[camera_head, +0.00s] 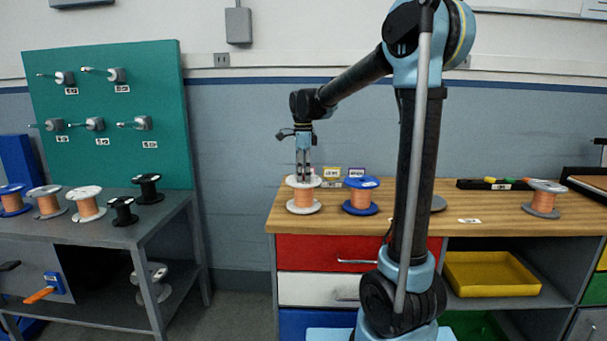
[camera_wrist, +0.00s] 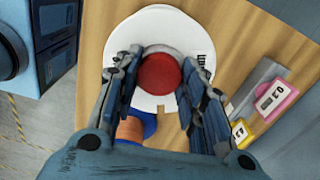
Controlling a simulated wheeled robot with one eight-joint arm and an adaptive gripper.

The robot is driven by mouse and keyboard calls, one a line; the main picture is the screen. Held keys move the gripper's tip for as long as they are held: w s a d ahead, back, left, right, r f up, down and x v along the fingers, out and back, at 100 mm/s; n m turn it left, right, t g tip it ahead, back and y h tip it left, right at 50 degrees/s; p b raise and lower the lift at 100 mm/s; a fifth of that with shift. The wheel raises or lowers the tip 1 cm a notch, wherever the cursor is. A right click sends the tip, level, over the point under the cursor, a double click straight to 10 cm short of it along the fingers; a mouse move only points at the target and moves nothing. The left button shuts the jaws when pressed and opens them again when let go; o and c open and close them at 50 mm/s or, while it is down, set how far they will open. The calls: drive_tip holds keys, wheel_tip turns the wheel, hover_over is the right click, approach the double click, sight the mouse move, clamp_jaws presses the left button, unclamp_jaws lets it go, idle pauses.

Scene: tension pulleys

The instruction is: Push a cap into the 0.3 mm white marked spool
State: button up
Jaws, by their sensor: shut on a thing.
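A white spool (camera_head: 303,208) wound with copper wire stands upright at the left end of the wooden bench. Its white top flange (camera_wrist: 150,22) fills the upper middle of the wrist view and bears a dark printed mark. My gripper (camera_head: 304,175) points straight down over this spool's centre. In the wrist view my gripper (camera_wrist: 158,85) has its fingers closed on both sides of a round red cap (camera_wrist: 158,74). The cap sits over the middle of the flange. I cannot tell how deep it is in the hub.
A blue spool (camera_head: 361,208) stands close to the right of the white one. Small label blocks, pink (camera_wrist: 276,97) and yellow (camera_wrist: 240,132), sit beside them near the wall. Another spool (camera_head: 543,200) stands far right.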

idle(0.3)
drive_tip(key=o, duration=0.9)
drive_tip(key=shift+r, duration=1.55)
clamp_jaws()
